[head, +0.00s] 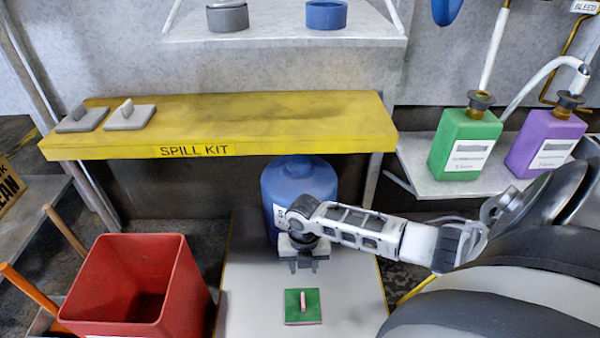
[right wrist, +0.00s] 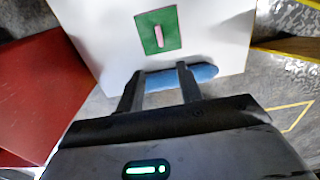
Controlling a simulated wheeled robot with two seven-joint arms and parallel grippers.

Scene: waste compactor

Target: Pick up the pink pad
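The pad (head: 303,306) lies flat on a white board (head: 245,290); its top is green, with a pink upright handle and a thin pink edge. It also shows in the right wrist view (right wrist: 157,30), beyond the fingertips. My left gripper is not in view.
A blue jug (head: 296,185) stands just behind my right gripper. A red bin (head: 140,285) is at the left. A yellow SPILL KIT shelf (head: 270,120) holds two grey pads (head: 131,115). Green (head: 462,145) and purple (head: 542,140) bottles stand at the right.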

